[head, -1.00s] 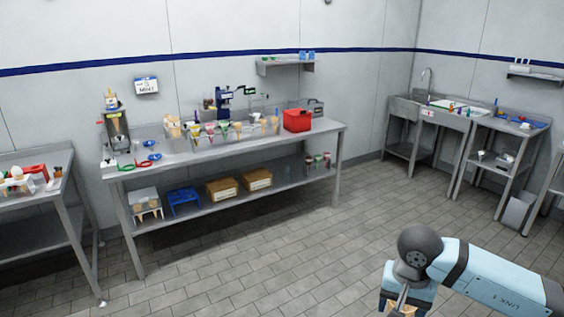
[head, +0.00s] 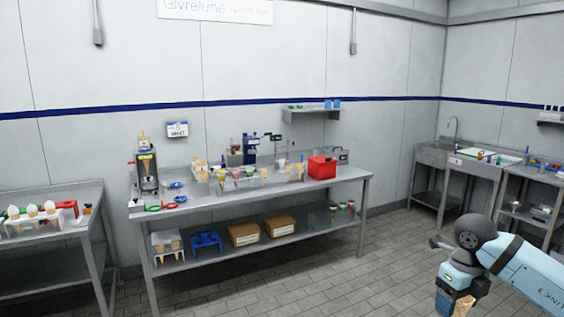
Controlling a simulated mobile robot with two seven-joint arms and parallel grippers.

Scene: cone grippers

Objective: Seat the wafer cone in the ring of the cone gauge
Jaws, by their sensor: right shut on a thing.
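My right gripper (head: 456,303) is at the bottom right, pointing down, shut on a tan wafer cone (head: 463,307). The cone's lower part is cut off by the picture edge. The gripper is in front of open floor, well away from the long steel table (head: 335,181). A dark blue upright device (head: 250,148) stands at the back of that table. I cannot tell whether it is the cone gauge, and no ring is clear at this distance. My left gripper is not in view.
On the long table are a clear rack of coloured cones (head: 225,184), a red box (head: 321,168) and a dispenser (head: 146,171). Boxes (head: 243,234) sit on its lower shelf. A side table (head: 88,217) is at left, a sink (head: 444,160) at right. The floor between is clear.

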